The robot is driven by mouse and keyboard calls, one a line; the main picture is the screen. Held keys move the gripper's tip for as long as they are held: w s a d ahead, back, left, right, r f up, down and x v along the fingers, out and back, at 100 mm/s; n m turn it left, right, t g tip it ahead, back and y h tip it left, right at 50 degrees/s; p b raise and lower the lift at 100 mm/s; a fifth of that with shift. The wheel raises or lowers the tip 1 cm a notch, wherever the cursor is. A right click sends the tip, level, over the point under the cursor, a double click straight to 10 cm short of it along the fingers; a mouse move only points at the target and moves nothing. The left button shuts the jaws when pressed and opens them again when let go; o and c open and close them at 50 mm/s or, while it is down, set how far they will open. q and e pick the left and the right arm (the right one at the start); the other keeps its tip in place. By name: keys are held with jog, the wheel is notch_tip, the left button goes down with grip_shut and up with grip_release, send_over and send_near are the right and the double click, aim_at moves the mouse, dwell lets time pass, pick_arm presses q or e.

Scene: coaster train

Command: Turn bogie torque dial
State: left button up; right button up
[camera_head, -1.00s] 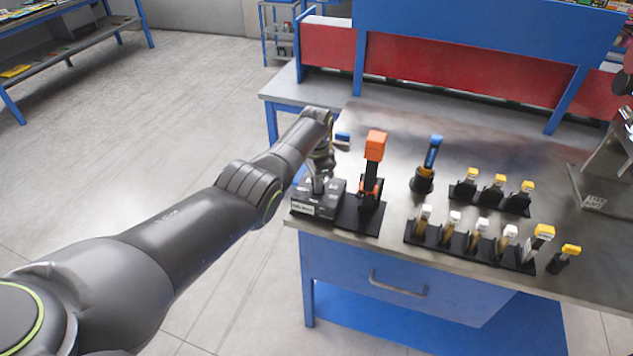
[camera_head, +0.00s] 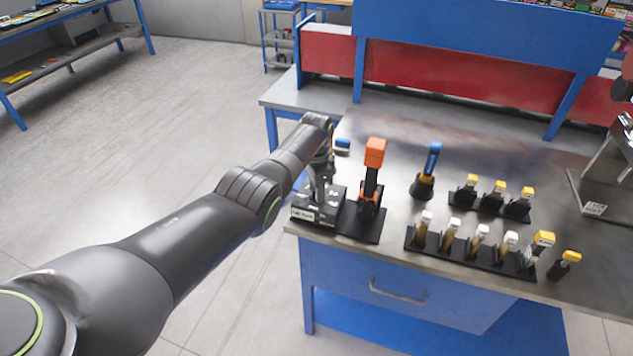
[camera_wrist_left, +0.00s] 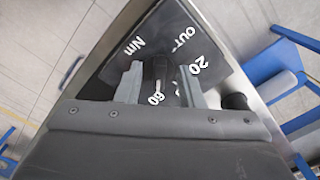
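The torque dial box (camera_head: 303,212) is a low dark block with a pale front label, at the front left of the workbench. The left wrist view shows its dark top face (camera_wrist_left: 178,28) with the markings "Nm", "OUT", "20" and "60". A dark dial knob (camera_wrist_left: 158,68) stands up from this face. My left gripper (camera_head: 318,190) points down over the box. In the left wrist view its grey fingers (camera_wrist_left: 160,85) stand apart on either side of the knob, with a narrow gap showing at the right finger.
An orange-topped tool (camera_head: 375,152) stands upright just right of the box. A blue-handled tool (camera_head: 432,160) and racks of yellow- and white-capped tools (camera_head: 470,245) stand further right. The bench's front edge is close to the box. Bare bench top (camera_head: 390,130) lies behind.

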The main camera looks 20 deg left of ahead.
pick_arm(q)
jog(key=shift+r, duration=0.55)
notch_tip(320, 180, up, 16)
jog(key=b, duration=0.2)
jog(key=shift+r, duration=0.15)
